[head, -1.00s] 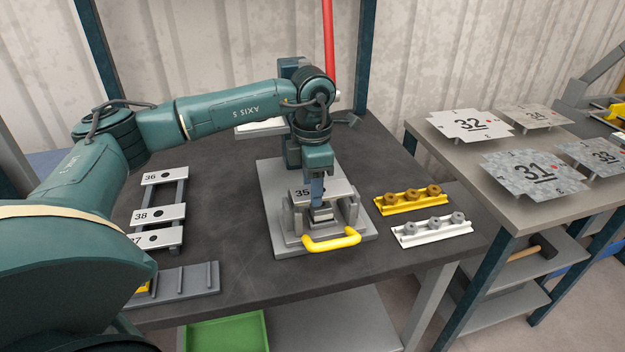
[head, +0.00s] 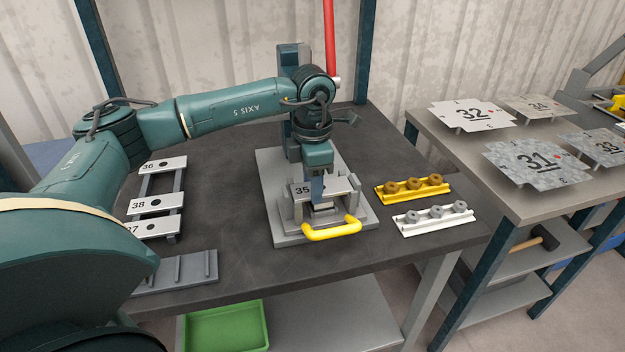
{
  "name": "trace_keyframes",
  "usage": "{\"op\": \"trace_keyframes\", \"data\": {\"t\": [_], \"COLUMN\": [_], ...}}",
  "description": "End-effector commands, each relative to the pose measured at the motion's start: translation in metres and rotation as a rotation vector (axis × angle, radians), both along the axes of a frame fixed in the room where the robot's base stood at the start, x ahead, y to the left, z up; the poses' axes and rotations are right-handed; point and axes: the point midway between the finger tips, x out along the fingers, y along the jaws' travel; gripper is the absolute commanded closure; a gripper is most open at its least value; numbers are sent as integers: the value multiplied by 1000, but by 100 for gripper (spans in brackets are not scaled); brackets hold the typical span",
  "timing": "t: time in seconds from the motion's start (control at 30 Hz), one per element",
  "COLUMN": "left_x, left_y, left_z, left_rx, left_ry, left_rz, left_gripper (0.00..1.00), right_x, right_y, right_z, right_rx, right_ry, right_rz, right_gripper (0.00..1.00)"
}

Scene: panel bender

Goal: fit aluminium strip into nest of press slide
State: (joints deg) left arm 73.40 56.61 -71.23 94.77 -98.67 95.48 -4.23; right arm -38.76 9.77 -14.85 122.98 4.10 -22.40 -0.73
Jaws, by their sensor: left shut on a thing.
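The aluminium strip marked 35 (head: 340,187) is at the press (head: 362,229), over its slide with the yellow handle (head: 332,230). My left gripper (head: 318,198) points down at the press and is shut on strip 35. The fingers and arm hide the middle of the strip, and I cannot tell whether it is seated in the nest or just above it. My right gripper is not in view.
A rack at the left holds strips 36 (head: 165,164), 38 (head: 158,204) and 37. A grey slotted block (head: 200,267) lies in front. Yellow (head: 408,190) and white (head: 428,220) rails with nuts lie right of the press. Sheet plates (head: 538,162) stand on the right table.

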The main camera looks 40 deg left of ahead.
Motion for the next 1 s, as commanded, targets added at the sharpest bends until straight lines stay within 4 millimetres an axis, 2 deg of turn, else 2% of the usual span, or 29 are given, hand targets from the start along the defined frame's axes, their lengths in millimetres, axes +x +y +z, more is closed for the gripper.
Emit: {"op": "trace_keyframes", "data": {"t": [0.33, 0.37, 0.6, 0.67, 0.93, 1.0], "left_x": [0, 0, 0, 0, 0, 0], "left_y": [0, 0, 0, 0, 0, 0], "left_z": [-1, -1, -1, -1, -2, 3], "left_rx": [-1, -1, -1, -1, 0, 0], "left_ry": [-1, -1, -1, -1, 0, -1], "left_rz": [0, 0, 0, 0, 0, 0], "left_gripper": [80, 54, 34, 30, 29, 29], "right_x": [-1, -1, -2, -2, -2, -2], "right_y": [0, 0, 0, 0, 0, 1], "right_z": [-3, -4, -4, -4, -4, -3], "right_rx": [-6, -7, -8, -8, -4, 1], "right_ry": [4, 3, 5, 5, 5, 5], "right_rz": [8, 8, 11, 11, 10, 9], "right_gripper": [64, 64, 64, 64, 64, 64]}}
